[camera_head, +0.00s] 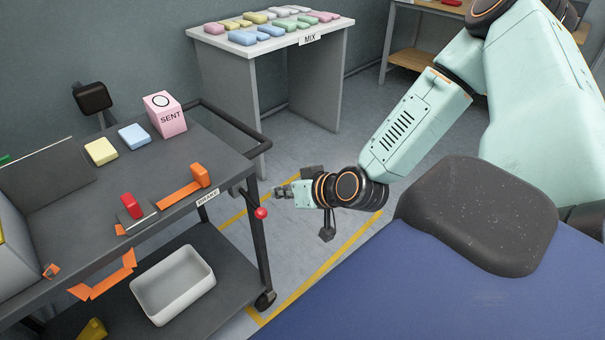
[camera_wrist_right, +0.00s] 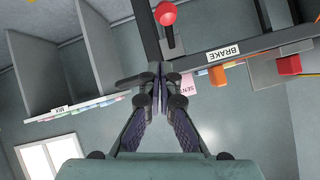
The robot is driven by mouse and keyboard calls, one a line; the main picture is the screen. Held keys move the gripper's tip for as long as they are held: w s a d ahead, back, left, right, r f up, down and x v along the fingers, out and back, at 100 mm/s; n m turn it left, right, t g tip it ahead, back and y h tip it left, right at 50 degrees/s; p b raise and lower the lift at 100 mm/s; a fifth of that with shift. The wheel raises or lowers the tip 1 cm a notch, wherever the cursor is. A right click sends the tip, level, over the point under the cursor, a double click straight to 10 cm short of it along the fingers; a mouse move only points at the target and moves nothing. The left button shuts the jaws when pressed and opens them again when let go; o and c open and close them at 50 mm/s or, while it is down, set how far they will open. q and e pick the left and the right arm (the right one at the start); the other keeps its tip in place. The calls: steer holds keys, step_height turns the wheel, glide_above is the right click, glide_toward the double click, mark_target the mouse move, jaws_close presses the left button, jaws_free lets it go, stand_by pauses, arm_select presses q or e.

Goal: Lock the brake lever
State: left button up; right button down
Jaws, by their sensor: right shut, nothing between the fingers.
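The brake lever has a red ball knob (camera_head: 261,213) on a dark rod at the cart's right front corner, beside the white BRAKE label (camera_head: 207,197). In the right wrist view the knob (camera_wrist_right: 165,13) is at the top, with its rod on a grey plate and the BRAKE label (camera_wrist_right: 224,51) to the right. My right gripper (camera_head: 277,192) is level with the lever and just right of it in the head view. In the right wrist view its fingers (camera_wrist_right: 158,75) are together and empty, apart from the knob. My left gripper is not in view.
The dark cart (camera_head: 226,158) holds a pink SENT box (camera_head: 165,114), yellow and blue blocks, orange parts and a red switch. A white bin (camera_head: 173,283) sits on its lower shelf. The MIX table (camera_head: 340,32) stands behind. Yellow-lined floor (camera_head: 330,266) is open below my right gripper.

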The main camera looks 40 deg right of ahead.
steer(key=f+p+v, duration=0.1)
steer(key=p+v, duration=0.4)
steer(key=v, duration=0.1)
steer(key=shift+s+p, duration=0.3)
steer(key=shift+s, duration=0.1)
stand_by(0.5)
